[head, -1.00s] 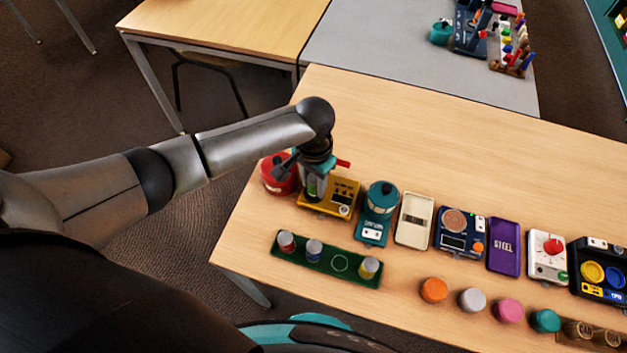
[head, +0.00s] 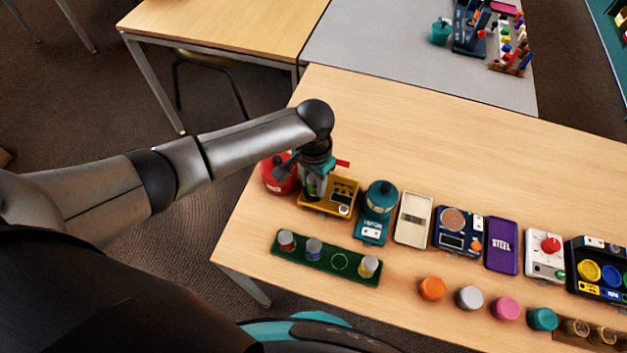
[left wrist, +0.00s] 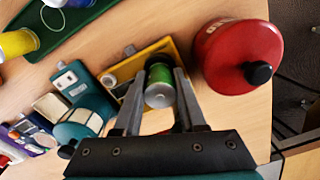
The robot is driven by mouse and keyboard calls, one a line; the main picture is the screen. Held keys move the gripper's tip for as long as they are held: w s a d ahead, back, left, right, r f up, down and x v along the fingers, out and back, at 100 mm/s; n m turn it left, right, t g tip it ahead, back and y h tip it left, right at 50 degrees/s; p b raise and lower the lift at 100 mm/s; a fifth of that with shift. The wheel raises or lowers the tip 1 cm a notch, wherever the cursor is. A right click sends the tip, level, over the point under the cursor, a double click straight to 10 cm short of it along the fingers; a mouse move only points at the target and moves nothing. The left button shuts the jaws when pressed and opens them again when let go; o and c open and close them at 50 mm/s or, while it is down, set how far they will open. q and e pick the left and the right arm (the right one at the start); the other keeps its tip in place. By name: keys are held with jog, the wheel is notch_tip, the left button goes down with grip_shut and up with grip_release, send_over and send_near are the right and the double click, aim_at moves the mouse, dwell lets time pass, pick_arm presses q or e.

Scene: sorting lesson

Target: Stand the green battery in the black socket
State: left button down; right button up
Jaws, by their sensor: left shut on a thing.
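The green battery (left wrist: 160,74) is between the two fingers of my left gripper (left wrist: 158,98) in the left wrist view. In the head view, my left gripper (head: 314,190) points down at the left end of the yellow device (head: 342,196), with a bit of the green battery (head: 311,187) showing. The yellow device (left wrist: 125,69) lies under and beside the battery in the wrist view. I cannot tell whether the battery touches the device. My right gripper is not in view.
A red canister (head: 278,174) stands close on the left of the gripper. A teal lantern-like device (head: 377,205) stands to the right. A green tray (head: 328,262) with 3 batteries and an empty ring lies in front. Several devices line the table rightward; the table behind is clear.

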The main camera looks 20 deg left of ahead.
aim_at(313, 179)
pick_arm(q)
jog(key=shift+f, duration=0.4)
jog(key=c, duration=0.8)
grip_release()
jog(key=shift+o, duration=0.2)
notch_tip(313, 179, up, 11)
jog(key=p, duration=1.2)
notch_tip(313, 179, up, 6)
jog(key=p, duration=0.7)
jog(key=shift+p, duration=0.3)
